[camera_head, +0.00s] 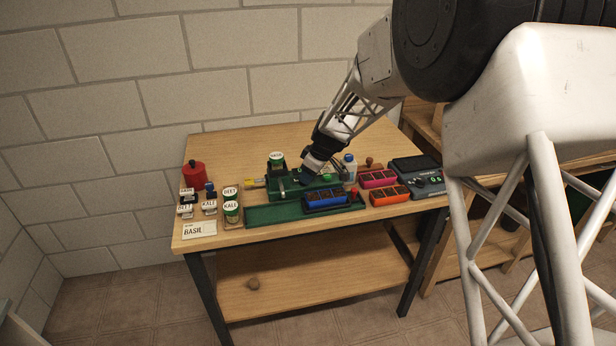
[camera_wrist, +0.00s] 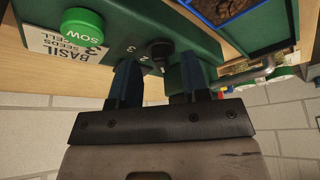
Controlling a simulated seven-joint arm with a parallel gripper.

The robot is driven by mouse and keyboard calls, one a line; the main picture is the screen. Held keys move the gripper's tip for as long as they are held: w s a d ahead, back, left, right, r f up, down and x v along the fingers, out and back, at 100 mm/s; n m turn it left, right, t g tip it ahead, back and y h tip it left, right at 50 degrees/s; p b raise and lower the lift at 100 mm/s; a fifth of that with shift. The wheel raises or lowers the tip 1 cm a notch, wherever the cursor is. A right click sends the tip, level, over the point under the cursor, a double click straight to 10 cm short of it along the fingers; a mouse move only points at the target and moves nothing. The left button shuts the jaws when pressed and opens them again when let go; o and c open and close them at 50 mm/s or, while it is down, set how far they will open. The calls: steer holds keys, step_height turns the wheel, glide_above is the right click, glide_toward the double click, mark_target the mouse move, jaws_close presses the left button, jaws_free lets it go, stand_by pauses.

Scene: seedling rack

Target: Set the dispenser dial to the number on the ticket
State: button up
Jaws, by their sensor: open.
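The green dispenser (camera_head: 275,188) stands at the middle of the table, with a labelled jar (camera_head: 277,157) on top. The wrist view shows its black dial (camera_wrist: 160,50), with the printed numbers 3 and 2 beside it. The dial's pointer is not clear. A white ticket (camera_wrist: 68,47) reads BASIL, 3 seeds per cell, beside the green SOW button (camera_wrist: 82,27). My gripper (camera_wrist: 158,68) is open, its fingers on either side of the dial at the dispenser's face. I cannot tell if they touch it. In the head view my gripper (camera_head: 312,170) hides the dial.
A blue seedling tray (camera_head: 325,198) sits on the green rail (camera_head: 262,216) in front of the dispenser. Pink (camera_head: 377,179) and orange (camera_head: 389,195) trays lie to the right, near a dark scale (camera_head: 428,184). Labelled jars and a BASIL card (camera_head: 199,230) are at left. The table's back left is clear.

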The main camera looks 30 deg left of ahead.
steer(key=shift+a+f, duration=0.25)
steer(key=shift+f, duration=0.4)
jaws_close()
steer(key=shift+s+m, duration=0.1)
steer(key=shift+m, duration=0.3)
steer(key=m, duration=0.1)
steer(key=m+t, duration=0.1)
steer(key=m, duration=0.1)
steer(key=m+t, duration=0.1)
steer(key=shift+s+m, duration=0.3)
steer(key=shift+m, duration=0.1)
steer(key=shift+s+a+m+t+h, duration=0.15)
steer(key=shift+m+t+h, duration=0.25)
steer(key=shift+m, duration=0.8)
steer(key=shift+s+a+m+t+h, duration=0.1)
steer(key=shift+m+t+h, duration=0.25)
steer(key=shift+m, duration=0.85)
